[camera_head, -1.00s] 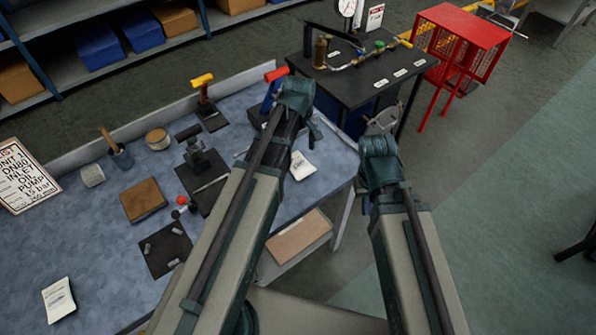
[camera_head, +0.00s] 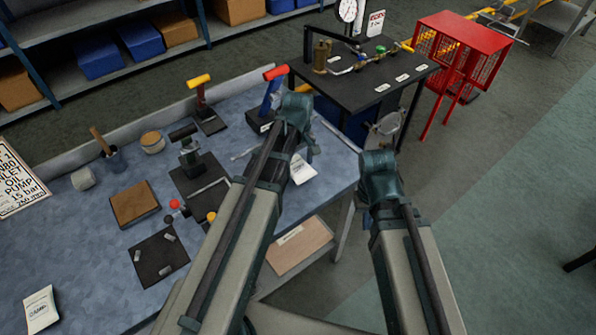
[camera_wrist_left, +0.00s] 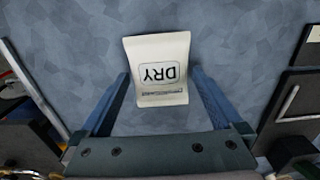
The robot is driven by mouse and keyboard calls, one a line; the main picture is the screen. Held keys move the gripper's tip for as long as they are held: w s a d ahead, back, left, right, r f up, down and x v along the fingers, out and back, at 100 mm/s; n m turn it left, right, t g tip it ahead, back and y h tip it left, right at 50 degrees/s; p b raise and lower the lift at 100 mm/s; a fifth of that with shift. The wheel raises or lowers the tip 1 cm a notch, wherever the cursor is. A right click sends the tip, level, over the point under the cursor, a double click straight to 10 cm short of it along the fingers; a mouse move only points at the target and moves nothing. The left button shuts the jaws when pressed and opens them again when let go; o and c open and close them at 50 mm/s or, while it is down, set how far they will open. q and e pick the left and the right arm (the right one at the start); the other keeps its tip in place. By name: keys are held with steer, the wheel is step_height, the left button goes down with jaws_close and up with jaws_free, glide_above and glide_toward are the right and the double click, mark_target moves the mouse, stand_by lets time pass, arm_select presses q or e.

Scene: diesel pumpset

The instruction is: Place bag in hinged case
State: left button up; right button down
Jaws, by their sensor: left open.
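A small white bag marked DRY (camera_wrist_left: 158,72) lies flat on the blue-grey bench and also shows in the head view (camera_head: 302,171). My left gripper (camera_wrist_left: 158,95) is open above it. The bag's near part shows between the two blue fingers, with a gap on both sides. In the head view my left gripper (camera_head: 308,143) is partly hidden by its own wrist. My right gripper (camera_head: 380,170) is right of the bench edge, and its fingers cannot be made out. I cannot pick out a hinged case with certainty.
A second white bag (camera_head: 39,309) lies at the lower left of the bench. A dark mat with small grey pieces (camera_head: 157,262), a brown block (camera_head: 133,204) and a vise-like fixture (camera_head: 190,155) stand left of my left arm. A black table (camera_head: 375,85) and red cage (camera_head: 455,50) are beyond.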

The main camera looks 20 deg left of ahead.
arm_select(q)
steer(key=c, duration=1.3)
steer(key=shift+c, duration=0.2)
steer(key=shift+r, duration=0.1)
arm_select(e)
steer(key=shift+r, duration=0.1)
